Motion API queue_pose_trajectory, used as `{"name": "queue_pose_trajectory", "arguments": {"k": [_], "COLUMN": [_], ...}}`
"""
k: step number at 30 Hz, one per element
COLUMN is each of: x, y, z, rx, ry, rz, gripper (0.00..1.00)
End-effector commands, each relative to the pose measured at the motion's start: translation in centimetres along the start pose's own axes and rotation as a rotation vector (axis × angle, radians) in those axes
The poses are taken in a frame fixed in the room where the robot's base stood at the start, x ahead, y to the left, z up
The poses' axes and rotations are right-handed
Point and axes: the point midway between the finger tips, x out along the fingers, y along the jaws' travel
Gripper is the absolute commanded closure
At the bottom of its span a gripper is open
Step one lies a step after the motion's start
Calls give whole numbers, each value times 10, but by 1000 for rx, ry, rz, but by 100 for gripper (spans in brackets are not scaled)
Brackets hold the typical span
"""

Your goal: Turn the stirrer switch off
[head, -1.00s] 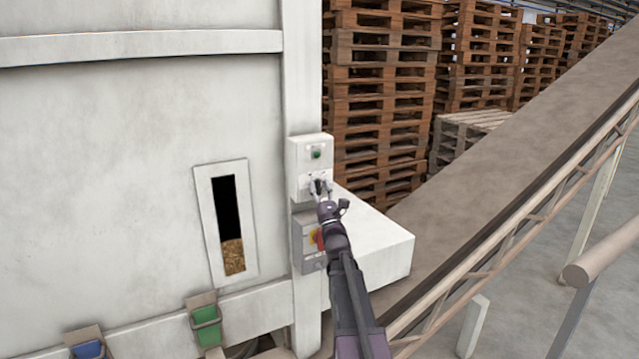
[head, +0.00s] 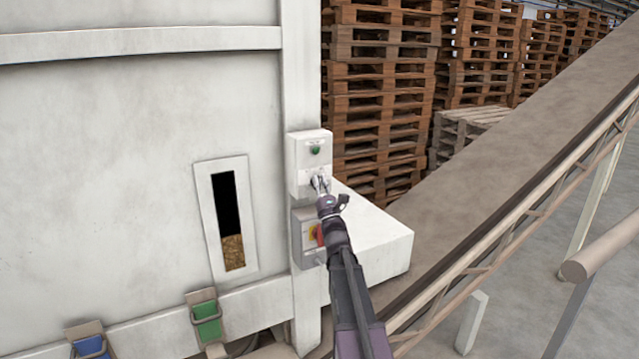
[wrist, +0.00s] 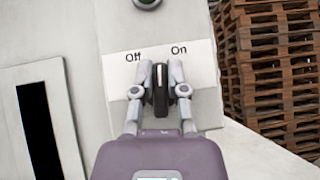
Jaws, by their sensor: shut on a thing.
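The stirrer switch (wrist: 160,88) is a black rotary knob with a pale pointer line, on the white control box (head: 312,150). In the wrist view the label "Off" is at its upper left and "On" at its upper right. The pointer line stands about upright in the picture, between the two labels. My gripper (wrist: 159,74) is shut on the knob, one finger on each side. It also shows at the lower part of the box in the head view (head: 320,184), where it hides most of the knob.
A green button or lamp (head: 315,149) sits above the switch. A grey box with a red and yellow switch (head: 314,236) is just below, partly behind my arm. A white ledge (head: 375,245) and a sloping conveyor (head: 480,180) lie to the right. Pallet stacks (head: 380,90) stand behind.

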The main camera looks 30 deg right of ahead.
Motion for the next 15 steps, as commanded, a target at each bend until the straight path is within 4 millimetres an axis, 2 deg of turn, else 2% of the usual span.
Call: {"name": "queue_pose_trajectory", "arguments": {"k": [15], "x": [2], "y": [0], "z": [-4], "rx": [-139], "ry": [10], "rz": [135], "gripper": [100]}}
